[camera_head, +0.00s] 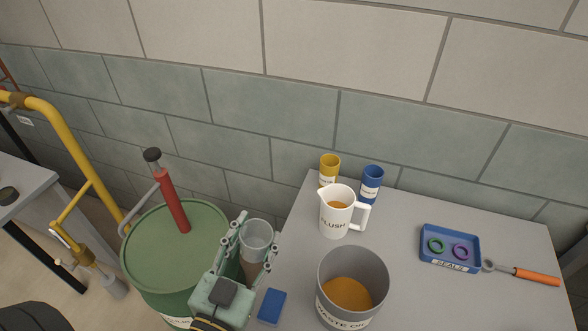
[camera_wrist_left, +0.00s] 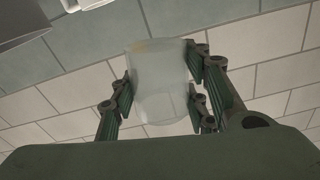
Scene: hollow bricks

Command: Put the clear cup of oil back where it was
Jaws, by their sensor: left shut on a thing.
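My left gripper (camera_head: 256,240) is shut on a clear cup (camera_head: 258,234), its fingers on either side of it. The cup is held beside the left edge of the grey table, near the green drum. In the left wrist view the cup (camera_wrist_left: 160,90) sits between the finger pads of my left gripper (camera_wrist_left: 160,88). The cup looks mostly see-through, with a faint yellowish patch near one end. I cannot tell how much oil is in it. My right gripper is not in view.
The grey table (camera_head: 430,215) holds a waste oil container (camera_head: 352,262) with amber liquid, a white flush jug (camera_head: 335,222), yellow (camera_head: 329,163) and blue (camera_head: 371,180) cans, a blue block (camera_head: 272,306), a seals tray (camera_head: 450,266) and an orange-handled tool (camera_head: 535,277). A green drum (camera_head: 170,250) with a red-handled pump stands left.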

